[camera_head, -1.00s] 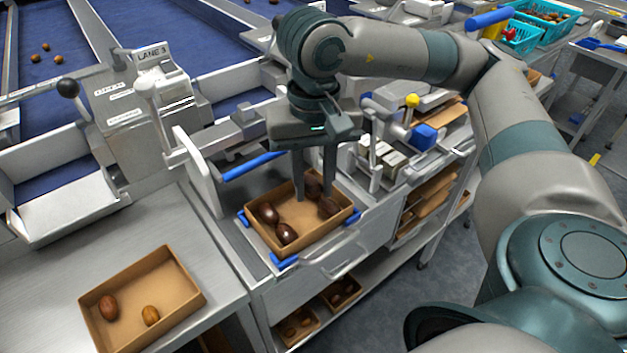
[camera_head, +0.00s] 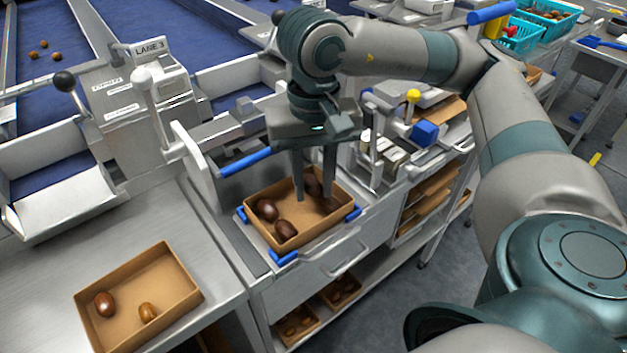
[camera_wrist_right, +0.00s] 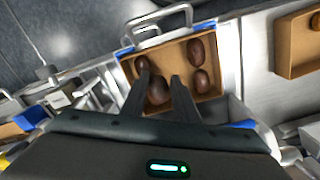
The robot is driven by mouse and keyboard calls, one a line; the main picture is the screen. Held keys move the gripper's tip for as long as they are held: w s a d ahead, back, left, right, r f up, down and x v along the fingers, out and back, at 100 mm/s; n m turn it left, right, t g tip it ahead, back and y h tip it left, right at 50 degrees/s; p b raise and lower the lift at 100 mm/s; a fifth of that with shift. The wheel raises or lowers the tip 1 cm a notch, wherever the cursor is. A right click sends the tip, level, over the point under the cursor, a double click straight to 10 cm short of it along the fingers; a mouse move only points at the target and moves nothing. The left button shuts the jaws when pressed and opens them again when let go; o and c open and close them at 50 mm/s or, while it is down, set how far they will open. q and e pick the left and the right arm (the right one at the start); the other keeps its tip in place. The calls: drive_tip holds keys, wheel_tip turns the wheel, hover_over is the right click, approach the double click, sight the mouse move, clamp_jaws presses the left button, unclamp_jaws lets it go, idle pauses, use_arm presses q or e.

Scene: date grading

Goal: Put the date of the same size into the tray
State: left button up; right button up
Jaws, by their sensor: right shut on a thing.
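The brown tray (camera_head: 262,236) sits in a blue-cornered holder on the bench, with dark dates in it. It also shows in the wrist view (camera_wrist_right: 173,52). My right gripper (camera_head: 314,190) points down into the tray and is shut on a dark date (camera_head: 313,184), low inside it; in the wrist view this date (camera_wrist_right: 158,90) is between the fingers. Two more dark dates (camera_head: 266,210) (camera_head: 285,230) lie at the tray's left side. My left gripper is out of view.
A second brown box (camera_head: 172,264) on the left bench holds a reddish-brown date (camera_head: 104,304) and a smaller, lighter one (camera_head: 148,312). A white upright plate (camera_head: 192,165) and a blue bar (camera_head: 245,162) stand behind the tray. A metal handle (camera_head: 340,255) is in front.

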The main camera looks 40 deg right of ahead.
sight(313, 185)
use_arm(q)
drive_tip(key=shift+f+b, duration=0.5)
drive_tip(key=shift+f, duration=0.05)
use_arm(e)
drive_tip(key=shift+f, duration=0.45)
drive_tip(key=o, duration=0.7)
drive_tip(key=shift+o, duration=0.2)
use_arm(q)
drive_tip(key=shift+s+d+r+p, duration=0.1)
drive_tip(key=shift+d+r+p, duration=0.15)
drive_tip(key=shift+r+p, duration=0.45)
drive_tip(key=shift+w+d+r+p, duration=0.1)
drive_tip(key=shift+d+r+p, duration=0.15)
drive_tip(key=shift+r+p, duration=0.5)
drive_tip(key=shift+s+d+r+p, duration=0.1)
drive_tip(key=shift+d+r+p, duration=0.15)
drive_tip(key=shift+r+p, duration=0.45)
use_arm(e)
drive_tip(key=shift+r, duration=4.05)
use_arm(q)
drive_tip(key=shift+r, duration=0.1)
